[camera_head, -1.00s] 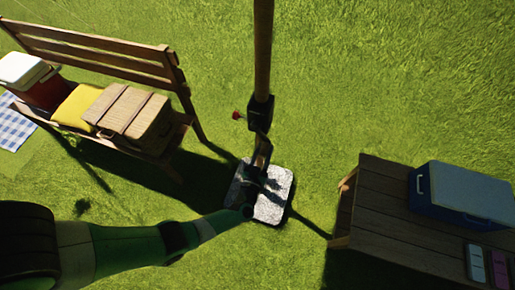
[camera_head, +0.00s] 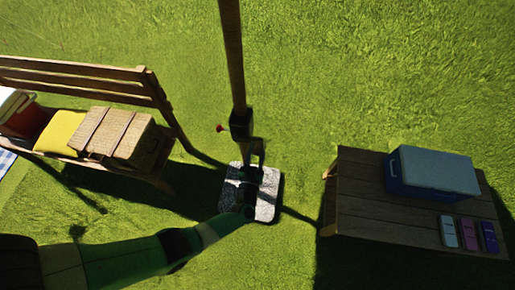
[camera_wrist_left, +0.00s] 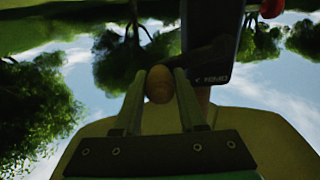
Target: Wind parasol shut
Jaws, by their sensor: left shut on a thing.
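The parasol's wooden pole (camera_head: 233,60) rises from a speckled stone base (camera_head: 267,205) in the head view. A black crank housing (camera_head: 240,125) with a red knob (camera_head: 220,128) sits on the pole. The housing also shows in the left wrist view (camera_wrist_left: 218,45). My left gripper (camera_head: 255,162) is just below the housing. In the wrist view its fingers (camera_wrist_left: 158,90) are shut on a round wooden crank knob (camera_wrist_left: 159,84). A pale canopy (camera_wrist_left: 275,125) spreads wide behind the fingers. My right gripper is not in view.
A low wooden table (camera_head: 365,205) at right holds a blue cooler (camera_head: 435,172) and small coloured cases. Open grass lies around the base.

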